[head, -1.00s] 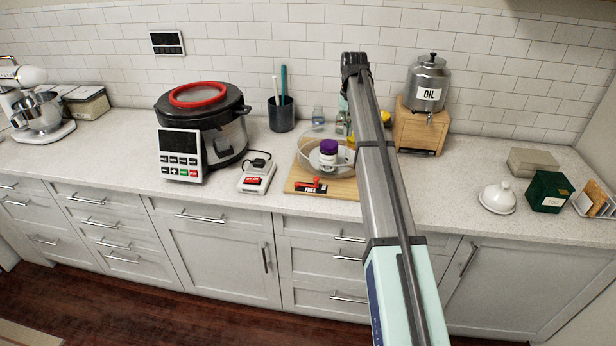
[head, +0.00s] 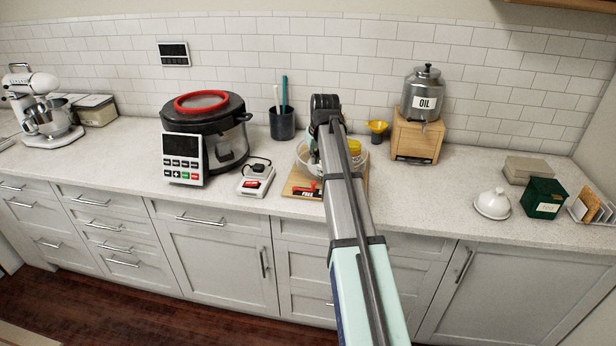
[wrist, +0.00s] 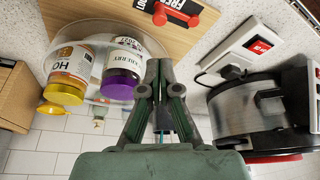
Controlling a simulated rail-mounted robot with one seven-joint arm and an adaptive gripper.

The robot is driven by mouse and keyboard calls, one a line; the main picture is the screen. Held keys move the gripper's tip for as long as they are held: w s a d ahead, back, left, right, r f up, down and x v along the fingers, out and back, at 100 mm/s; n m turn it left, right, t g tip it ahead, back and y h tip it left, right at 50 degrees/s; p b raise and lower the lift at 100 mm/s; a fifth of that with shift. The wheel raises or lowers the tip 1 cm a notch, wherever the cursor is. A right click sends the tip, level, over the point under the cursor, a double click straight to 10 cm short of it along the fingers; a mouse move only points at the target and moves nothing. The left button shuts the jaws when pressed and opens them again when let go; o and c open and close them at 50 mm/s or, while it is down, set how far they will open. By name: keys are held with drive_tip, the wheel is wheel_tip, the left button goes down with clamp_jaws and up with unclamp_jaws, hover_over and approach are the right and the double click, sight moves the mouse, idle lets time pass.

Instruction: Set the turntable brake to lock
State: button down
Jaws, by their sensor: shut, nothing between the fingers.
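The turntable brake is a red lever on a black plate reading FREE; it shows in the head view (head: 306,192) and the wrist view (wrist: 178,14). It sits on a wooden board (wrist: 200,36) beside the clear turntable (wrist: 96,40). A purple-capped jar (wrist: 122,68) and an orange-labelled jar with a yellow cap (wrist: 70,72) stand on the turntable. In the wrist view my gripper (wrist: 160,64) is shut and empty, apart from the brake, with its tips near the turntable's edge and the jars to their left. In the head view my arm hides the gripper and part of the turntable.
A utensil cup (head: 282,123) stands behind. The oil dispenser (head: 424,95) on its wooden stand is to the right. Counter in front of the dispenser is clear.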

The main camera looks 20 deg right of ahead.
drive_tip(key=shift+f, duration=0.15)
drive_tip(key=p+x, duration=0.3)
drive_tip(key=x, duration=0.6)
drive_tip(key=shift+w+f, duration=0.15)
drive_tip(key=shift+f, duration=0.25)
